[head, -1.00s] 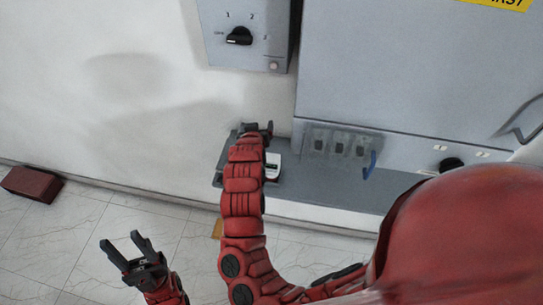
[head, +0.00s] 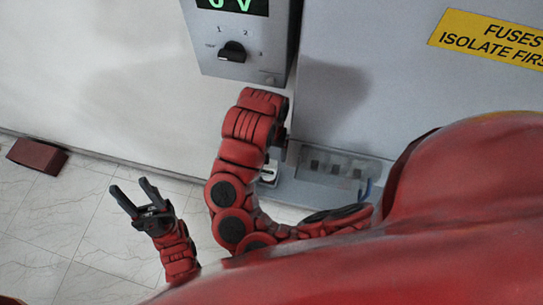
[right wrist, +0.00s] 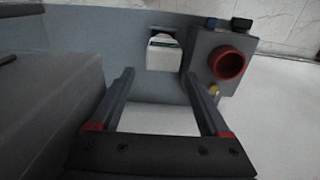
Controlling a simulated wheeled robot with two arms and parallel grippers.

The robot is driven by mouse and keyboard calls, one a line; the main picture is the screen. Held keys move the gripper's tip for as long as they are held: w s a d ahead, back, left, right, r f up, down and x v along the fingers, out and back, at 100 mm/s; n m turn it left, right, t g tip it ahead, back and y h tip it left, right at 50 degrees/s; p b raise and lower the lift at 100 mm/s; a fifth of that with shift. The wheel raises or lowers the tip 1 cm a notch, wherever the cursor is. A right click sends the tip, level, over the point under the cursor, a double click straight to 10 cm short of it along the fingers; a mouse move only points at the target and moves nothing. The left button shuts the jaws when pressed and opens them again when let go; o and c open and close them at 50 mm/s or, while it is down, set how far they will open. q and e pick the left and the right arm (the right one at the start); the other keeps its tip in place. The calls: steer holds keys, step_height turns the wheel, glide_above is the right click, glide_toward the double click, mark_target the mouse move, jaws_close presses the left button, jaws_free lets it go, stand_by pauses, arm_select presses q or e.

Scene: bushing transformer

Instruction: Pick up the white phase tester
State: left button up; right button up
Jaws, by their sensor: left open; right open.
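The white phase tester (right wrist: 163,54) sits on the grey shelf in the right wrist view, just beyond the fingertips of my right gripper (right wrist: 157,76). The gripper is open, with its two fingers apart and nothing between them. In the head view a small part of the white tester (head: 269,173) shows beside my right arm, which hides the rest. My right gripper itself is hidden behind that arm in the head view. My left gripper (head: 132,187) is open and empty over the tiled floor, far to the left of the shelf.
A grey box with a red ring (right wrist: 230,66) stands right beside the tester. The grey shelf (head: 305,192) runs under a large grey cabinet (head: 390,70). A control box with a black knob (head: 232,52) hangs above. A dark red block (head: 37,155) lies on the floor.

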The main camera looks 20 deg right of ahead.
steer(key=f, duration=0.3)
steer(key=f+b, duration=0.1)
steer(key=f, duration=0.1)
steer(key=shift+s+a+f, duration=0.1)
steer(key=shift+s+f, duration=0.1)
steer(key=shift+f, duration=0.2)
steer(key=shift+a+f, duration=0.15)
steer(key=shift+f, duration=1.35)
steer(key=shift+a+f, duration=0.1)
steer(key=shift+f, duration=1.4)
jaws_close()
